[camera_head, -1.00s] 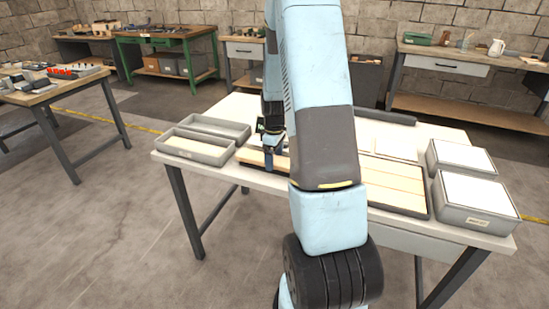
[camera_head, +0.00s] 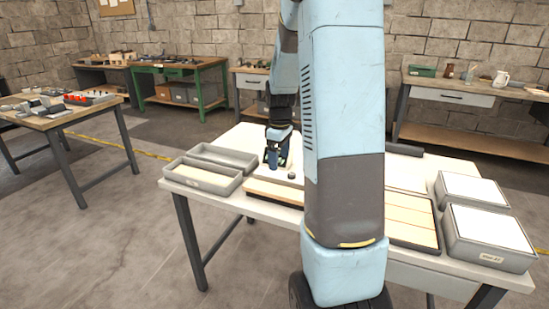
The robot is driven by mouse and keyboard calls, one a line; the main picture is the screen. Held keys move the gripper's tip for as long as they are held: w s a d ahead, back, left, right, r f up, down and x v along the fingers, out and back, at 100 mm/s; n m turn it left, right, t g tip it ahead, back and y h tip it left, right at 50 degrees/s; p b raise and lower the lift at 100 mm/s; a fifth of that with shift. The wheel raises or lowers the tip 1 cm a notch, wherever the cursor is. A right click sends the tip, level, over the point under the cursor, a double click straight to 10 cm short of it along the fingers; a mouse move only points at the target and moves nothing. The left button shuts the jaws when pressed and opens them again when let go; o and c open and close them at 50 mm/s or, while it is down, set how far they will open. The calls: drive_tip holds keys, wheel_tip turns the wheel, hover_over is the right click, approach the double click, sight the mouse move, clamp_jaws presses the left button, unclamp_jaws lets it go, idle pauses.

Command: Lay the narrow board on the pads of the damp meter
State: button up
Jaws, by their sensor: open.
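A light wooden board (camera_head: 272,190) lies on a dark base along the front edge of the white table, left of my arm. More light boards (camera_head: 411,214) lie in a dark tray right of my arm. My arm hides the stretch between them, so I cannot tell if it is one tray or which board is the narrow one. My gripper (camera_head: 273,164) is open, low over the table behind the left board and apart from it. A small dark round thing (camera_head: 292,176) sits just right of it. I cannot make out the damp meter or its pads for certain.
Two open grey trays (camera_head: 202,178) stand on the left of the table (camera_head: 222,208). Two grey boxes with white tops (camera_head: 490,228) stand at the right end. A dark bar (camera_head: 405,150) lies along the back edge. Other workbenches stand apart along the walls.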

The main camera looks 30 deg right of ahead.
drive_tip(key=s+a+r+m+t, duration=0.2)
drive_tip(key=s+a+r, duration=0.35)
drive_tip(key=r, duration=0.35)
drive_tip(key=s+a+r+m+t, duration=0.1)
drive_tip(key=s+a+r, duration=0.3)
drive_tip(key=s, duration=0.5)
drive_tip(key=s+a+r+m+t, duration=0.2)
drive_tip(key=s+a+r+m, duration=0.2)
drive_tip(key=s+a, duration=0.3)
drive_tip(key=s+r, duration=0.1)
drive_tip(key=s, duration=0.2)
drive_tip(key=shift+s+a, duration=0.25)
drive_tip(key=shift+a, duration=0.1)
